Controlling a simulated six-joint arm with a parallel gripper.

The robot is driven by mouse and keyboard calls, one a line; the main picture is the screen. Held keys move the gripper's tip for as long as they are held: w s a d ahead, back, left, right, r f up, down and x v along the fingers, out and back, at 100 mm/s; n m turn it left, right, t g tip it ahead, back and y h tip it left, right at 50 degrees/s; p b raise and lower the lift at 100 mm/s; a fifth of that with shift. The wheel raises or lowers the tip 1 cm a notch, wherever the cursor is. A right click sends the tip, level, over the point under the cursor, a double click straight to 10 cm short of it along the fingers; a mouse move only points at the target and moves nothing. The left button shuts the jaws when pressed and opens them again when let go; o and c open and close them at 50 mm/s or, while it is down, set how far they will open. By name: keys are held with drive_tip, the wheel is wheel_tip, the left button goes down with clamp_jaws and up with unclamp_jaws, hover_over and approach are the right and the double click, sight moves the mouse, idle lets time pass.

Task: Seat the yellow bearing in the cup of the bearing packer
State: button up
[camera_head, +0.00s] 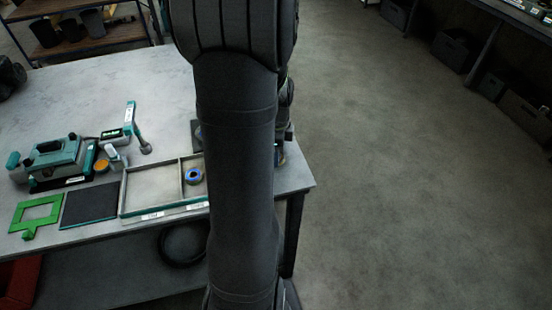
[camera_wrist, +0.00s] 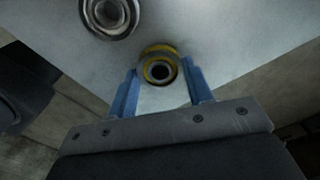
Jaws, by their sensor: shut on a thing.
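In the wrist view my gripper (camera_wrist: 158,76) has its blue fingers closed on the yellow bearing (camera_wrist: 150,50), a ring with a dark bore. The bearing is held at the fingertips, above a pale grey surface. A round metal cup-like part with a dark centre (camera_wrist: 110,14) lies up and left of the bearing, apart from it; it looks like the cup of the bearing packer, but I cannot be sure. In the head view my arm hides the gripper and the bearing.
A shallow divided tray (camera_head: 152,188) holds a blue ring (camera_head: 194,176). Left of it are a dark mat (camera_head: 90,204), a green frame (camera_head: 37,212) and a teal machine (camera_head: 58,158). An orange-topped jar (camera_head: 101,165) stands beside the machine. The table's back middle is clear.

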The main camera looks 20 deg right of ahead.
drive_tip(key=shift+r, duration=2.15)
drive_tip(key=w+a+r+n, duration=0.3)
drive_tip(key=w+a, duration=0.4)
drive_tip(key=a, duration=0.2)
drive_tip(key=w+a+r+n, duration=0.3)
drive_tip(key=w+a+r, duration=0.1)
drive_tip(key=w+a, duration=0.4)
drive_tip(key=shift+s+a+f, duration=0.15)
drive_tip(key=shift+f, duration=0.9)
drive_tip(key=shift+s+a+f, duration=0.2)
drive_tip(key=shift+f, duration=0.9)
drive_tip(key=shift+s+a+f, duration=0.15)
drive_tip(key=shift+f, duration=0.9)
drive_tip(key=shift+f, duration=0.2)
drive_tip(key=shift+f, duration=0.65)
